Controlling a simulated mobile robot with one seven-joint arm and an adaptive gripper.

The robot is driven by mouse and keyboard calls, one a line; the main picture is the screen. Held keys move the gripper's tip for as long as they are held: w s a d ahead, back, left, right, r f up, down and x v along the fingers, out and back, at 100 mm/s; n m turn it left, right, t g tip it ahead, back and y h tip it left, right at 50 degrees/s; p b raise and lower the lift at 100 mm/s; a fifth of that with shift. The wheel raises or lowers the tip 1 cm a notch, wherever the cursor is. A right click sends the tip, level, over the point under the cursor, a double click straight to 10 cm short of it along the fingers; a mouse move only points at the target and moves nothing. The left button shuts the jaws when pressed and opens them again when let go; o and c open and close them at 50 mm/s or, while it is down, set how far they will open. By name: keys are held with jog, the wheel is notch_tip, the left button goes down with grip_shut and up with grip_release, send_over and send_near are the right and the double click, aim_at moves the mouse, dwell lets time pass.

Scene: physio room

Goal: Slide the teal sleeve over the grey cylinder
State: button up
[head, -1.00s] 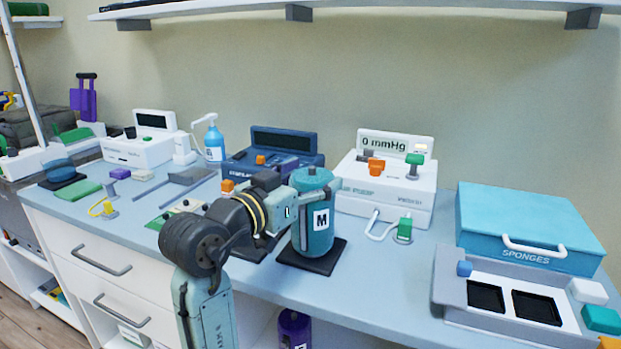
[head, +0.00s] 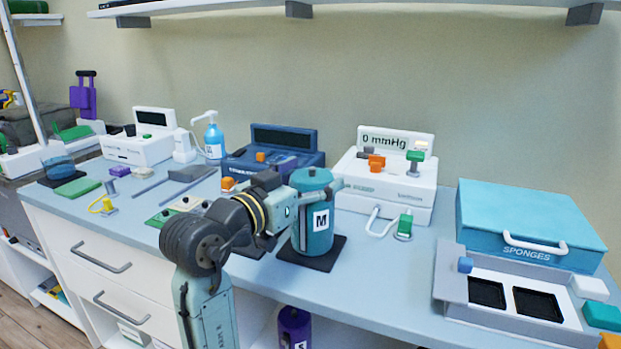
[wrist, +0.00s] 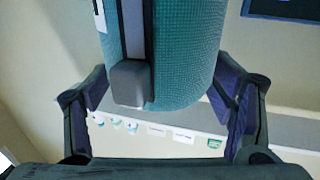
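The teal sleeve (head: 317,240), with a white "M" label and a grey strip, stands upright on a black square mat (head: 325,262) on the counter. In the wrist view the sleeve (wrist: 187,50) fills the top middle. I see no grey cylinder; whether it is inside the sleeve is hidden. My gripper (head: 312,190) is at the upper part of the sleeve, coming from the left. In the wrist view my gripper's fingers (wrist: 166,95) lie on either side of the sleeve end, spread apart; firm contact does not show.
A white "0 mmHg" device (head: 390,190) stands close behind and right of the sleeve, and a navy device (head: 270,160) behind it left. A teal sponges box (head: 530,225) and a grey tray (head: 452,275) are at the right. Counter between mat and tray is clear.

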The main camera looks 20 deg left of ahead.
jog(key=o, duration=0.3)
jog(key=shift+o, duration=0.2)
jog(key=shift+s, duration=0.1)
jog(key=v, duration=1.1)
jog(key=shift+s, duration=0.4)
jog(key=shift+a, duration=0.2)
